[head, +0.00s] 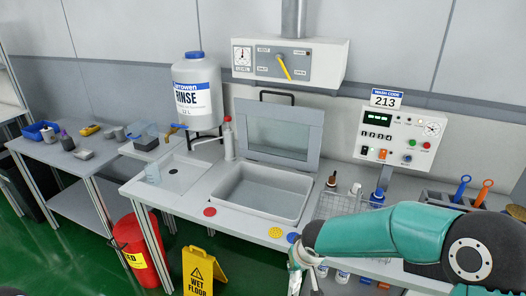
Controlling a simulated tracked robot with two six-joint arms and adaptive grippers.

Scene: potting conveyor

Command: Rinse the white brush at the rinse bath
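I cannot make out a white brush in the head view. An open rectangular grey basin (262,218) is set in the middle of the bench, with its hinged, windowed lid (279,130) raised behind it. A white tank labelled RINSE (197,92) stands on a stand at the left, over a shallow draining area (172,188) with a small drain hole. My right arm reaches in from the right. Its gripper (297,262) is low at the bench's front edge, right of the basin's front corner; its fingers are too unclear to tell what they hold. My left gripper does not show.
A wire basket with bottles (342,204) stands behind my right arm. A grey holder with blue- and orange-handled tools (462,196) is at the right. A yellow wet-floor sign (203,272) and red bin (139,246) stand before the bench. A control panel (398,138) reads 213 above.

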